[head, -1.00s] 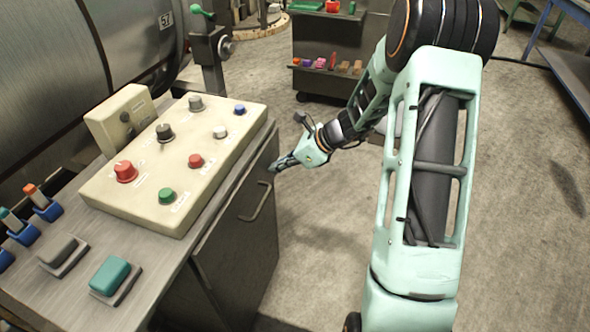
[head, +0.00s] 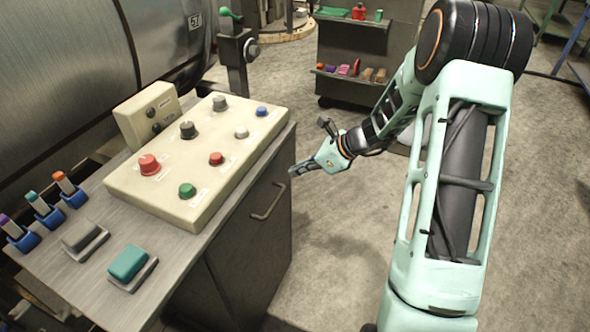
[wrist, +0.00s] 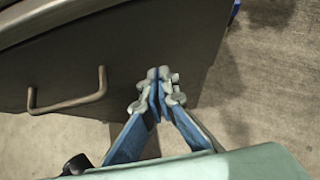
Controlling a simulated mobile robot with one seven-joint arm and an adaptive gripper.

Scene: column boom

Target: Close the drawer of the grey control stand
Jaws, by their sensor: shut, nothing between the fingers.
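The grey control stand (head: 190,262) is at the left of the head view, with a cream button panel on its top. Its front face carries a bar handle (head: 268,203), which also shows at the left of the wrist view (wrist: 70,102). The front looks flush in the head view, with no drawer seen sticking out. My gripper (head: 293,171) is shut and empty, beside the upper right part of the front. In the wrist view its fingertips (wrist: 158,78) lie right of the handle, in front of the dark panel. I cannot tell whether they touch it.
The stand's top holds a cream panel (head: 205,160), a teal block (head: 128,262), a grey block (head: 80,236) and several coloured pens in blue holders. A dark cart (head: 365,50) stands behind. The floor (head: 335,260) right of the stand is clear.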

